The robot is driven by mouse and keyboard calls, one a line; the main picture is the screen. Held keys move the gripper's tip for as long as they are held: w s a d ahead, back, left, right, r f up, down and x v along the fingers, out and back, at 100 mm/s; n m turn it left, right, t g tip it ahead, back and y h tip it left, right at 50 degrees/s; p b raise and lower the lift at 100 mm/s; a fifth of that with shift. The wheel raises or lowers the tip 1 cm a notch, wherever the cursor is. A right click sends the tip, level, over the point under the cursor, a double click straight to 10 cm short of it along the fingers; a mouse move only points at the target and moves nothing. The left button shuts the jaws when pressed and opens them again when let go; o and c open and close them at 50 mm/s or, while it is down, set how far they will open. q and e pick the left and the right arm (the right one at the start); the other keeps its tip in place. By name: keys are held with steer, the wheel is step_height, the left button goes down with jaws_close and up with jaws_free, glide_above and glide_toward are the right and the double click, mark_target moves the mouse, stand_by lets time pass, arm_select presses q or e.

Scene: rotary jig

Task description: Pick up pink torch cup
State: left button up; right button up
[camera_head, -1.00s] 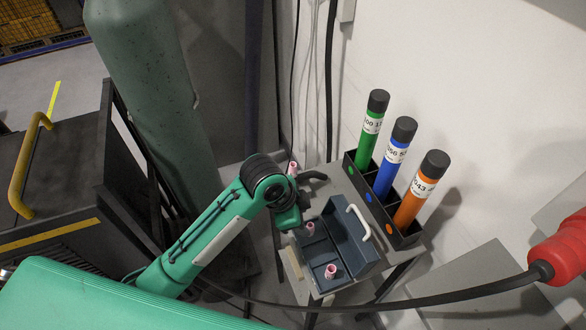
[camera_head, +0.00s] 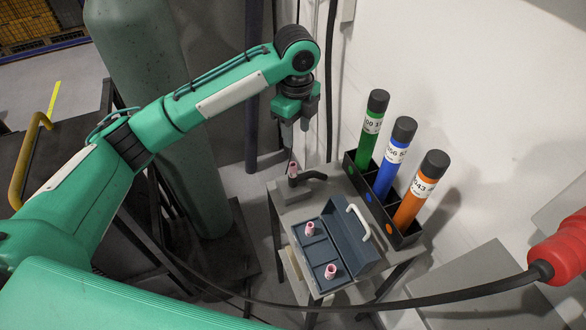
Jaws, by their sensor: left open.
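Three small pink torch cups show. One (camera_head: 293,168) stands upright at the dark torch head on the back left of the small table. Two more stand in the open blue-grey toolbox, one in the back compartment (camera_head: 309,229) and one in the front compartment (camera_head: 331,271). My left gripper (camera_head: 296,133) points down, just above the cup at the torch head. It is open, and I see nothing held in it. Whether its fingertips touch that cup cannot be told. My right gripper is not in view.
The toolbox (camera_head: 352,255) has a raised white handle. A black rack (camera_head: 401,238) behind it holds green (camera_head: 368,150), blue (camera_head: 391,168) and orange (camera_head: 412,205) tubes. A tall grey-green cylinder (camera_head: 150,110) stands left. A black cable (camera_head: 420,304) crosses the front.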

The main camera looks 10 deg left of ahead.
mark_target(294, 164)
arm_select(q)
step_height(294, 164, down, 8)
steer(key=shift+w+a+r+p, duration=0.1)
steer(key=shift+a+p, duration=0.05)
steer(key=shift+p, duration=1)
steer(key=shift+f+p, duration=0.6)
steer(key=shift+f, duration=0.05)
steer(key=f, duration=0.1)
steer(key=f+p, duration=0.1)
steer(key=f, duration=0.1)
steer(key=shift+s+a+f+p, duration=0.1)
steer(key=shift+s+f+p, duration=0.05)
steer(key=shift+s+p, duration=0.2)
steer(key=shift+f, duration=0.4)
steer(key=shift+c, duration=0.5)
jaws_close()
